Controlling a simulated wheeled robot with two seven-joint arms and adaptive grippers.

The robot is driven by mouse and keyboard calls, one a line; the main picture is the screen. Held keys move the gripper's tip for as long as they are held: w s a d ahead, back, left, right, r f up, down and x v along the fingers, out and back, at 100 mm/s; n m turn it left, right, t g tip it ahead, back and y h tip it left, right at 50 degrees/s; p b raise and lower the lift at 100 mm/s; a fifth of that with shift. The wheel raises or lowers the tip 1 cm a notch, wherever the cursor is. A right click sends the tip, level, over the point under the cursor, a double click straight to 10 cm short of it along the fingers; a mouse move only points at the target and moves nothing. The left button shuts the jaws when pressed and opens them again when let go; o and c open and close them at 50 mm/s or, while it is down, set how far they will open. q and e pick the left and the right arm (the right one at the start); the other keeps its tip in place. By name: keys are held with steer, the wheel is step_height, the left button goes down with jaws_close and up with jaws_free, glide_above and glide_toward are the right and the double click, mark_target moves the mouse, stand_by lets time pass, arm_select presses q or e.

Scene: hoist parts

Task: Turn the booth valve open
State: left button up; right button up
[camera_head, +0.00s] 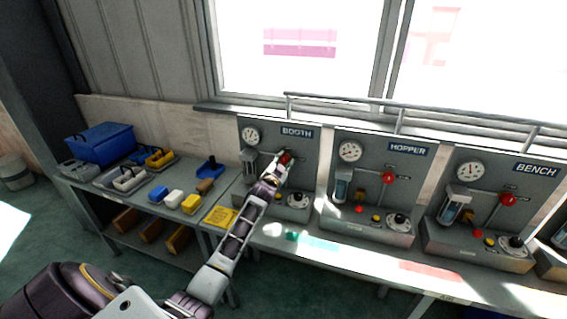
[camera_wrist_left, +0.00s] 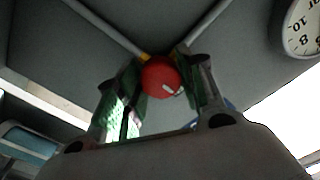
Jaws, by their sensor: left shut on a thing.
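The booth panel (camera_head: 301,152) stands at the left of a row of grey panels, under a BOOTH label (camera_head: 297,132). Its red valve knob (camera_head: 286,158) is partly hidden behind my left gripper (camera_head: 277,170). In the left wrist view the round red knob (camera_wrist_left: 161,77) sits between the two fingers of my left gripper (camera_wrist_left: 164,82), which is shut on it. A pipe runs up to each side behind the knob. My right gripper is not in view.
The hopper panel (camera_head: 371,165) and bench panel (camera_head: 487,195) stand to the right, each with a red knob. A rail (camera_head: 420,111) runs above them. A side table at left holds a blue bin (camera_head: 100,142), trays and blocks.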

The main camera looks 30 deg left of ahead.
arm_select(q)
steer(key=o, duration=1)
steer(key=shift+s, duration=0.1)
steer(key=shift+v, duration=5.9)
steer(key=shift+f, duration=0.1)
